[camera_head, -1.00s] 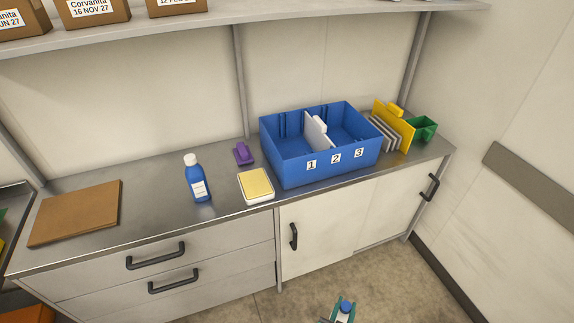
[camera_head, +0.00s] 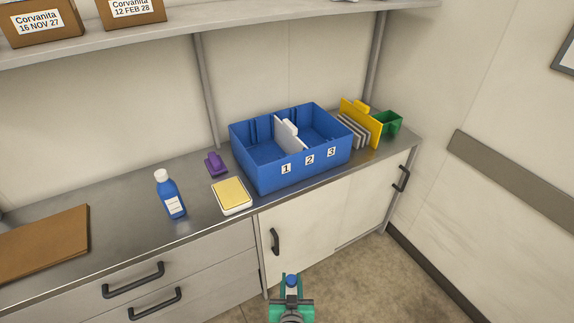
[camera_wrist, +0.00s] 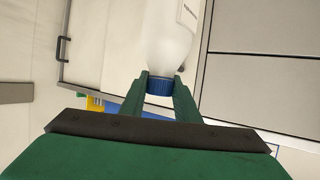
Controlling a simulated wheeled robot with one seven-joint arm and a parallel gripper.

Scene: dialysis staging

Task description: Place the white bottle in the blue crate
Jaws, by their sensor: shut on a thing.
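The white bottle (camera_wrist: 170,40) with a blue cap (camera_wrist: 159,86) hangs in my gripper (camera_wrist: 160,88), whose green fingers are shut around the cap end. In the head view my gripper (camera_head: 291,283) is low in the picture, in front of the cabinet, with the blue cap between its fingers; the bottle's body is mostly hidden there. The blue crate (camera_head: 262,178) stands on the counter, beyond and above my gripper in the picture. Its front is labelled 1, 2 and 3. A white divider (camera_head: 290,137) stands inside, and the visible compartments look empty.
A blue bottle with white cap (camera_head: 171,197), a yellow-topped white box (camera_head: 231,196) and a purple item (camera_head: 216,164) stand left of the crate. Yellow and grey panels (camera_head: 361,124) and a green bin (camera_head: 388,122) are at its right. A shelf (camera_head: 250,24) overhangs the counter's back.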

